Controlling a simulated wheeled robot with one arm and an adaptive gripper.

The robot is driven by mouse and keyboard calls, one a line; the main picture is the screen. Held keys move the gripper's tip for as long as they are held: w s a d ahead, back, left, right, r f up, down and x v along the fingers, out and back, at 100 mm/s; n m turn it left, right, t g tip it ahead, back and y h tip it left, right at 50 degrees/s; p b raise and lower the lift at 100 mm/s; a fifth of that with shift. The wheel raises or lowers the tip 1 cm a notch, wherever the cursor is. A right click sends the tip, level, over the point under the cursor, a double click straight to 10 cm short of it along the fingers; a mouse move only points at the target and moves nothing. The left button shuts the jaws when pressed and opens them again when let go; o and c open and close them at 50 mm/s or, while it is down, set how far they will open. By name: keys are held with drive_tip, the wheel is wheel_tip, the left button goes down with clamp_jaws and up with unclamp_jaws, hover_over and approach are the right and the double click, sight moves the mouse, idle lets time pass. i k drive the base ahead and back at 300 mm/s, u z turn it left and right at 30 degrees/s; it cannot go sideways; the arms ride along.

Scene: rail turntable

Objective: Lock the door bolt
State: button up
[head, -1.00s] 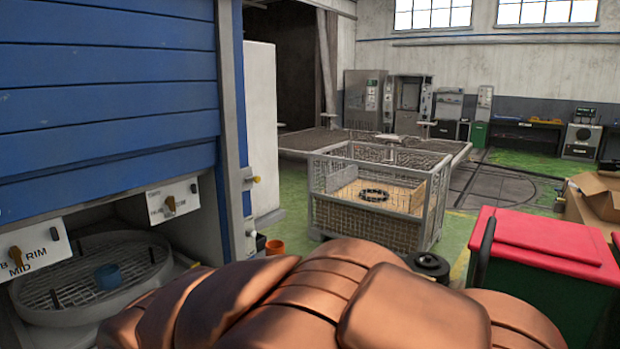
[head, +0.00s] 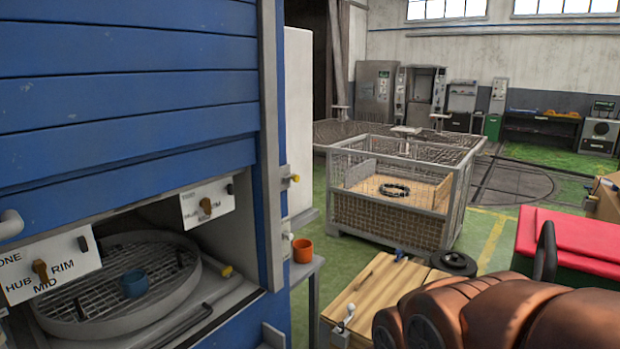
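A blue slatted door or shutter (head: 130,85) fills the left of the head view. It is raised above an opening. A grey handle (head: 10,224) shows at the far left edge. My gripper is not in view; only copper-coloured links of my arm show at lower right, apart from the blue frame.
An orange pot (head: 302,250) stands on a small shelf. A wooden-topped bench (head: 375,290), wire crate (head: 345,215) and red-lidded bin (head: 585,235) stand rightward.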

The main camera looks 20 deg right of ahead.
sight(296, 177)
drive_tip(key=z, duration=0.05)
drive_tip(key=k, duration=0.6)
drive_tip(key=u, duration=0.4)
drive_tip(key=i, duration=1.7)
drive_tip(key=z, duration=0.8)
